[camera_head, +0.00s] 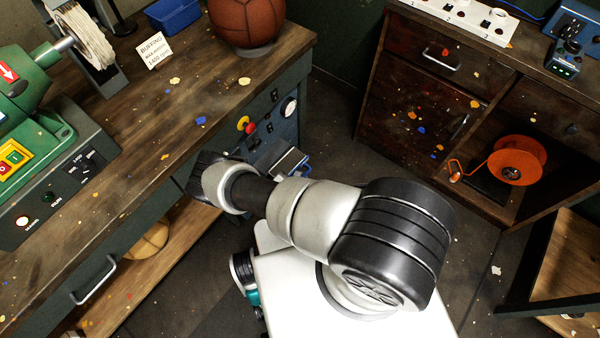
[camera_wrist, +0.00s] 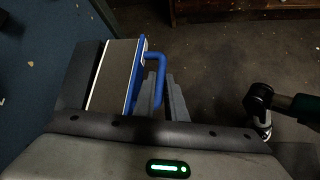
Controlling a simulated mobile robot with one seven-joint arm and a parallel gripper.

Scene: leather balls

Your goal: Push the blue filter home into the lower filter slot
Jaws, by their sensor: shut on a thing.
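The blue filter (camera_wrist: 135,75) shows in the wrist view as a pale, flat block with a blue front edge and a blue loop handle (camera_wrist: 155,57). My gripper (camera_wrist: 161,76) is shut on this handle. The filter stands out from the dark blue cabinet face, beside a dark grey block (camera_wrist: 75,88); how deep it sits in a slot is hidden. My arm covers my fingers and the slot there.
The workbench (camera_head: 200,95) carries a green machine (camera_head: 40,130), a sign (camera_head: 153,50) and a leather ball (camera_head: 247,20). A brown cabinet (camera_head: 420,90) with an orange reel (camera_head: 517,160) stands to the right. Bare floor (camera_head: 345,140) lies between them.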

